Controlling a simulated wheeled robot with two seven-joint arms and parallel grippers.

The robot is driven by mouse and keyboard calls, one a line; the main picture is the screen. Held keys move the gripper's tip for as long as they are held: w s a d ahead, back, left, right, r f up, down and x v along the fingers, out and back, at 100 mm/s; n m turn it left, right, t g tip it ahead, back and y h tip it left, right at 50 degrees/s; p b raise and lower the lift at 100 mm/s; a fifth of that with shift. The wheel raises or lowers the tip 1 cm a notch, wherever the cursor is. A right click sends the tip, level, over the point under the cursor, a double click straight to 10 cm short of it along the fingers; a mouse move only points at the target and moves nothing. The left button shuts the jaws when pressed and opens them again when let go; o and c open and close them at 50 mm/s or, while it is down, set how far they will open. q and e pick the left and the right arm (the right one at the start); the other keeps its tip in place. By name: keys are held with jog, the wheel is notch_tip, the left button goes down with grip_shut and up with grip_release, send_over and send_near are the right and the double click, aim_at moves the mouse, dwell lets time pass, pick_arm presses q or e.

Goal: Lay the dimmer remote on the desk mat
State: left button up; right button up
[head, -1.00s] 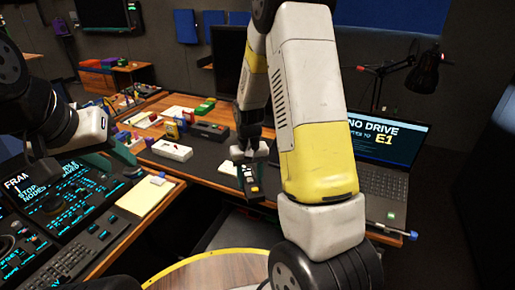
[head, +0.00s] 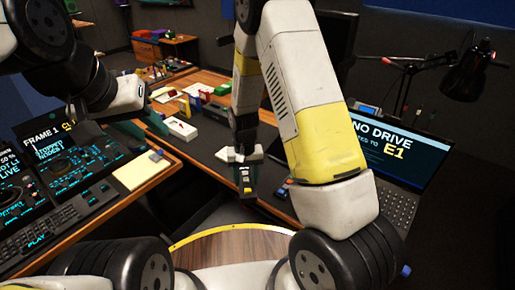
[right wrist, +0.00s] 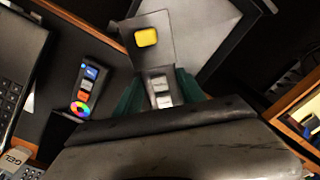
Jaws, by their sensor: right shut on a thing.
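The dimmer remote (head: 246,181) is a dark slab with a yellow button and pale buttons. My right gripper (head: 243,157) is shut on it and holds it raised near the desk's front edge. The right wrist view shows the remote (right wrist: 151,52) between the green fingers (right wrist: 160,95), its yellow-button end pointing away. The dark desk mat (head: 203,148) lies on the desk beyond and to the left of the remote; my right arm hides part of it.
Another remote (right wrist: 84,92) with a colour wheel lies on the dark surface beside the laptop (head: 385,150). A white box (head: 180,129) and several small coloured things stand farther back. A yellow notepad (head: 140,170) lies by the left console (head: 75,165).

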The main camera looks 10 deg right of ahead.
send_over(263, 172)
jog(key=shift+d+f, duration=0.1)
jog(key=shift+f, duration=2.25)
jog(key=o, duration=1.4)
jog(key=shift+f, duration=0.15)
jog(key=shift+o, duration=0.2)
